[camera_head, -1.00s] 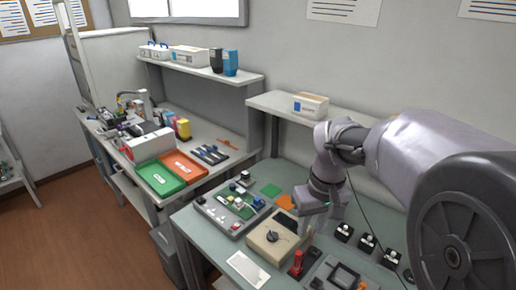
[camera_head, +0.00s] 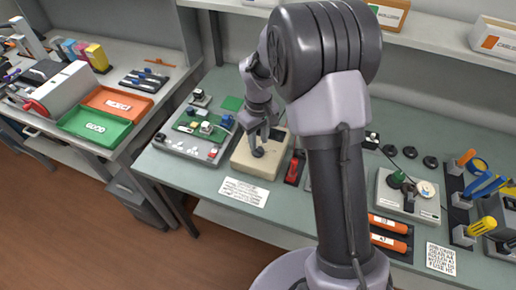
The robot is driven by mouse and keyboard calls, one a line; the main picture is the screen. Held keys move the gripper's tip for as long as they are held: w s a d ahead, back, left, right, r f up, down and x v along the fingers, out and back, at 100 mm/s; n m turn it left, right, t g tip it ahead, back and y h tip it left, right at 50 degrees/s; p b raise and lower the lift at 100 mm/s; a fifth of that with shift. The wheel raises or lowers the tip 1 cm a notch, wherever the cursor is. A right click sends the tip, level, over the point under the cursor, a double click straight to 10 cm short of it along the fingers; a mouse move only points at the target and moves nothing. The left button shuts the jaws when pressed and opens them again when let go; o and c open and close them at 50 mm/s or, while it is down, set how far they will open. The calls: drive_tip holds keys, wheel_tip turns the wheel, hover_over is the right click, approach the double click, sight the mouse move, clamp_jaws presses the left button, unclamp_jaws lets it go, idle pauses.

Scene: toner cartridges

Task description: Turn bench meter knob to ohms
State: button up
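The bench meter (camera_head: 246,163) is a beige box on the grey-green bench, left of my arm's column. Its dark knob (camera_head: 258,153) shows on the top face. My gripper (camera_head: 258,146) points down over the meter with its fingertips at the knob. At this size I cannot tell whether the fingers touch the knob or are closed on it. The dial marks are too small to read, and the gripper and wrist hide the meter's back part.
A circuit board tray (camera_head: 190,150) lies left of the meter, and a white printed card (camera_head: 243,192) lies in front. A red-handled tool (camera_head: 293,170) stands close on the right. A shelf (camera_head: 420,42) runs behind the bench. Green (camera_head: 95,127) and orange bins sit on the left bench.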

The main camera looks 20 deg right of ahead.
sight(258, 151)
wheel_tip(258, 151, down, 3)
drive_tip(key=shift+r, duration=0.15)
clamp_jaws()
